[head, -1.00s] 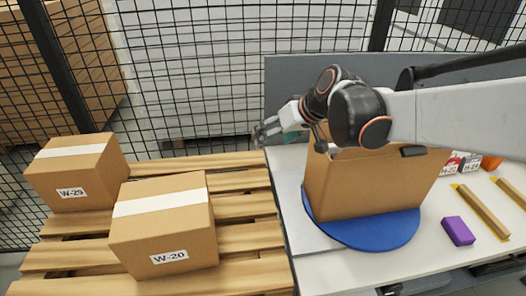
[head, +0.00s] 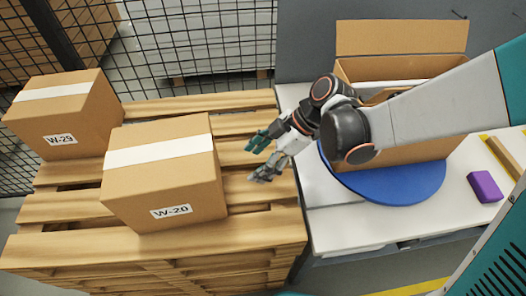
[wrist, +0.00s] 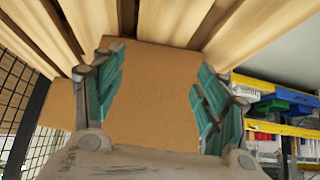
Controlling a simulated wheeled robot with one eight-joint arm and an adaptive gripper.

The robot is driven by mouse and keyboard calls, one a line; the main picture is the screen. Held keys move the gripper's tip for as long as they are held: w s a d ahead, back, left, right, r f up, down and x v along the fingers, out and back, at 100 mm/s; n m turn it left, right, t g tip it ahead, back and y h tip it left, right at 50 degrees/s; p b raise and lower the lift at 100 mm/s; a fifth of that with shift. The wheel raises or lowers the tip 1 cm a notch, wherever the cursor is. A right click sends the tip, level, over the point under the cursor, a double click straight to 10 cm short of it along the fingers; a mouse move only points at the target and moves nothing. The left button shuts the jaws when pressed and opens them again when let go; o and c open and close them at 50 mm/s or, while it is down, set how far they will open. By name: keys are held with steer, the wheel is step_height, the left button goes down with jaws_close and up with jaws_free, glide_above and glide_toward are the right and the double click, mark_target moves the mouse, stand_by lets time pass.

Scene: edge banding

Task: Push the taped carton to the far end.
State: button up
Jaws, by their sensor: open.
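Two taped cartons stand on a wooden pallet (head: 262,222). Carton W-20 (head: 165,183) is the nearer one, with white tape across its top. Carton W-29 (head: 62,122) stands behind it to the left. My gripper (head: 256,164) is open and empty over the pallet's right part, to the right of W-20, with a small gap in the head view. In the wrist view a plain carton face (wrist: 153,95) fills the space between the spread fingers. Contact cannot be told there.
At right, an open carton (head: 400,38) stands on a blue turntable (head: 395,190) on a white table (head: 335,225), partly hidden by my arm. A purple block (head: 485,187) lies at the table's right. Mesh fencing (head: 200,50) stands behind the pallet.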

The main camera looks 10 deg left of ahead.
steer(key=b+x, duration=0.1)
steer(key=x, duration=0.1)
steer(key=b+x, duration=0.1)
steer(key=x, duration=0.2)
steer(key=b+x, duration=0.1)
steer(key=x, duration=0.1)
steer(key=shift+s+a+b, duration=0.25)
steer(key=shift+a+b, duration=0.15)
steer(key=shift+a, duration=0.1)
steer(key=shift+s+a+f, duration=0.2)
steer(key=shift+s+a, duration=0.15)
steer(key=shift+a, duration=0.45)
steer(key=shift+b, duration=0.3)
steer(key=shift+a, duration=0.1)
steer(key=shift+s+a, duration=0.4)
steer(key=shift+a, duration=0.7)
steer(key=shift+s+a, duration=0.45)
steer(key=shift+a, duration=0.65)
steer(key=shift+s+a, duration=0.4)
steer(key=shift+a, duration=0.7)
steer(key=shift+s+a+b, duration=0.1)
steer(key=shift+a+b, duration=0.2)
steer(key=shift+a, duration=0.4)
steer(key=shift+s+a, duration=0.3)
steer(key=shift+a, duration=0.5)
